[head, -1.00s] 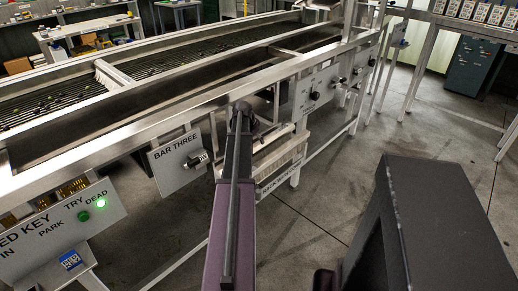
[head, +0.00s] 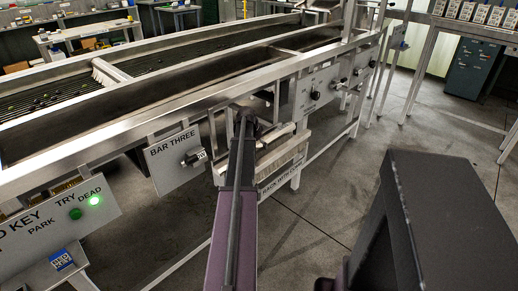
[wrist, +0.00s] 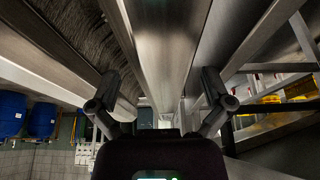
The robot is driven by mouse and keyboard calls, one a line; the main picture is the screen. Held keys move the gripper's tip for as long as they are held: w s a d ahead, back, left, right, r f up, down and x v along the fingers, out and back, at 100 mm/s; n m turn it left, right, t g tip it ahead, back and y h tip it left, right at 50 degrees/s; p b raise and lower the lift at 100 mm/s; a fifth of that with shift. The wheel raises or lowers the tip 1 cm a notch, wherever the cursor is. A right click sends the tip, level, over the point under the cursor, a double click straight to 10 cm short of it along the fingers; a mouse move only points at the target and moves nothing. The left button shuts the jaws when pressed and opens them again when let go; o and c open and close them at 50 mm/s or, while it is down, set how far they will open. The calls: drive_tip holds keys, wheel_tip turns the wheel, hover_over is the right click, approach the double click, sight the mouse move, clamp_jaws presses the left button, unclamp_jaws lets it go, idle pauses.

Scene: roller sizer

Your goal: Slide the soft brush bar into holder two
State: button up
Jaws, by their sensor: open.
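A pale brush-like strip (head: 282,155) lies on the low rack (head: 283,181) under the sizer's front rail, just right of my arm. Whether it is the soft one I cannot tell. Another pale bar (head: 104,72) crosses the roller bed at upper left. My gripper (wrist: 159,77) is open and empty in the wrist view, its fingers spread on either side of a long metal beam seen beyond them. In the head view the fingers are not distinct at the arm's end beside the rail. Holder two cannot be picked out; a plate marked BAR THREE (head: 174,158) hangs left of my arm.
The sizer's front rail (head: 120,142) runs above the rack. A key panel (head: 62,225) with a lit green lamp is at lower left. A knob panel (head: 316,91) is right of my arm. Open concrete floor (head: 315,230) lies at the right.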

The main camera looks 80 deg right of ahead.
sight(259, 143)
idle(0.3)
clamp_jaws()
drive_tip(key=shift+r, duration=0.15)
idle(0.3)
wheel_tip(259, 143, up, 10)
drive_tip(key=p, duration=1)
drive_tip(key=shift+s, duration=0.15)
idle(1.2)
